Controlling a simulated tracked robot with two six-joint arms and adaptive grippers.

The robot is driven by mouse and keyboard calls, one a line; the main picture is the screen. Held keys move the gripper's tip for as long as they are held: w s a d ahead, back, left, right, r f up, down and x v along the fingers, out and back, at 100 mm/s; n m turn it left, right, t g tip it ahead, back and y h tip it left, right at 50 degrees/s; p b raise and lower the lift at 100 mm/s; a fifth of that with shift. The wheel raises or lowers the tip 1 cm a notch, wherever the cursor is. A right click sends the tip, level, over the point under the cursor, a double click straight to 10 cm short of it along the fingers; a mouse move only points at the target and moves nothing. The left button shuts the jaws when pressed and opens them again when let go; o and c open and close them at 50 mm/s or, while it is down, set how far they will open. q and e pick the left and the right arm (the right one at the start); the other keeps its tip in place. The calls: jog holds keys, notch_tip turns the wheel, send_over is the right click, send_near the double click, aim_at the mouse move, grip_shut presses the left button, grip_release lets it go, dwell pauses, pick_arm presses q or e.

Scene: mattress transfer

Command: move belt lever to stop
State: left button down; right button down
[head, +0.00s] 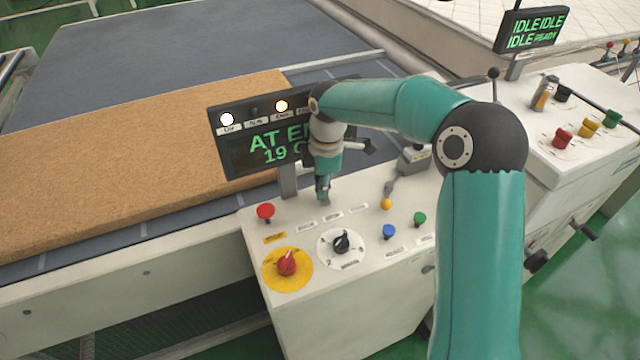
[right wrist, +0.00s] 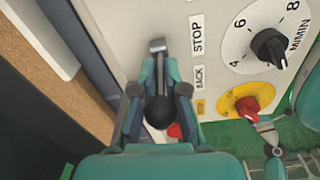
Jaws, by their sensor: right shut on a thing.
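The belt lever has a black ball knob (right wrist: 158,112) and a grey metal end (right wrist: 157,46) in the right wrist view. My right gripper (right wrist: 158,95) has its two fingers on either side of the lever, shut on it. The metal end shows beside the STOP label (right wrist: 197,34); the BACK label (right wrist: 199,77) lies nearer the knob. In the head view my right gripper (head: 323,196) points down at the white console (head: 375,268), and the lever is mostly hidden there.
A red button (head: 265,211), a red knob on a yellow disc (head: 287,262) and a black speed dial (head: 341,242) are close by. A display (head: 240,150) stands behind my right gripper. A brown mattress (head: 130,180) lies on the belt.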

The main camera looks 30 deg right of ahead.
jog(key=shift+w+d+r+y, duration=0.2)
jog(key=shift+d+r+y, duration=0.1)
jog(key=shift+r, duration=0.15)
jog(key=shift+d, duration=0.25)
jog(key=c, duration=1.3)
grip_release()
jog(key=shift+s+f, duration=0.1)
jog(key=shift+s, duration=0.05)
jog(key=shift+o, duration=0.2)
jog(key=shift+a, duration=0.1)
jog(key=shift+f, duration=0.1)
notch_tip(320, 180, up, 12)
jog(key=shift+s+d, duration=0.4)
